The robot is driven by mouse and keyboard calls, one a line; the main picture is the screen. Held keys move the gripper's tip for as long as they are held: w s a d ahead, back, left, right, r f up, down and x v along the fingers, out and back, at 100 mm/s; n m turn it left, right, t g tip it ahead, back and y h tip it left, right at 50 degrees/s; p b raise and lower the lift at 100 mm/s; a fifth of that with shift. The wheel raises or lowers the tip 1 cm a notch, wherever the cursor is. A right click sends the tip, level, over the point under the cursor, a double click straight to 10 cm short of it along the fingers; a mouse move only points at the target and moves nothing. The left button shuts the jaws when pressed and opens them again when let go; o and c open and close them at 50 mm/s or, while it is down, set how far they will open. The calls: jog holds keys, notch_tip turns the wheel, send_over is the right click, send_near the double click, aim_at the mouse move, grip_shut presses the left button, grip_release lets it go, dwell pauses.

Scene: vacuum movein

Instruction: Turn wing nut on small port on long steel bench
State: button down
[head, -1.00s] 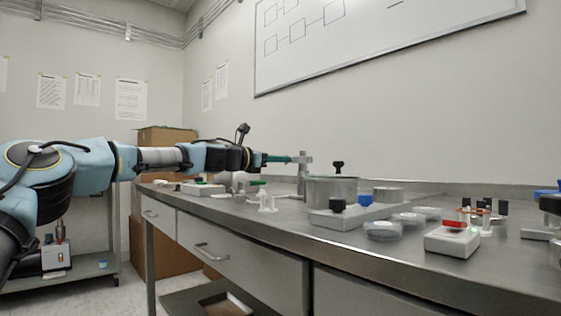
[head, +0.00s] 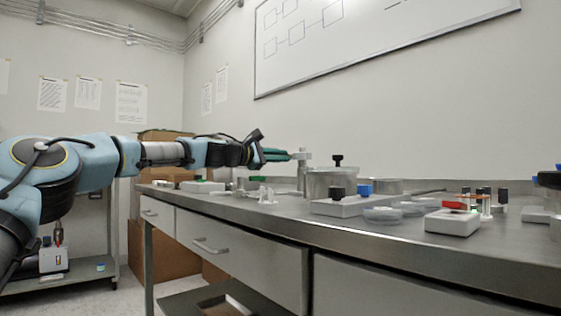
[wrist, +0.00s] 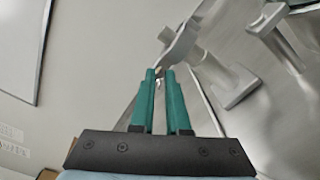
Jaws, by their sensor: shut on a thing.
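My gripper (head: 288,155) has green fingers and reaches level to the right over the long steel bench (head: 345,222). Its fingertips meet the small port (head: 302,172), a grey upright fitting at the back of the bench. In the wrist view the gripper (wrist: 160,73) is shut on the wing nut (wrist: 181,46), whose pale grey wing shows just beyond the tips. The part of the nut between the fingers is hidden. The port's grey body (wrist: 212,68) lies behind and to the right. In the head view the wing nut cannot be made out at the fingertips.
A steel pot-like vessel (head: 330,184) with a black knob stands right of the port. Nearer are a grey box with a black knob (head: 337,206), clear round dishes (head: 382,215) and a box with a red switch (head: 453,222). A white stand (head: 266,195) sits below my gripper.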

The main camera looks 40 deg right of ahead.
jog(key=m+b, duration=0.2)
jog(key=m, duration=0.4)
jog(key=m+b, duration=0.2)
jog(key=m, duration=0.5)
jog(key=m+b, duration=0.3)
jog(key=m, duration=0.3)
jog(key=shift+f, duration=0.3)
jog(key=shift+m, duration=0.4)
jog(key=c, duration=1.2)
grip_release()
jog(key=shift+w+a, duration=0.1)
jog(key=a, duration=0.7)
jog(key=a+b, duration=0.1)
jog(key=a, duration=0.2)
jog(key=shift+w+a, duration=0.25)
jog(key=shift+a, duration=0.05)
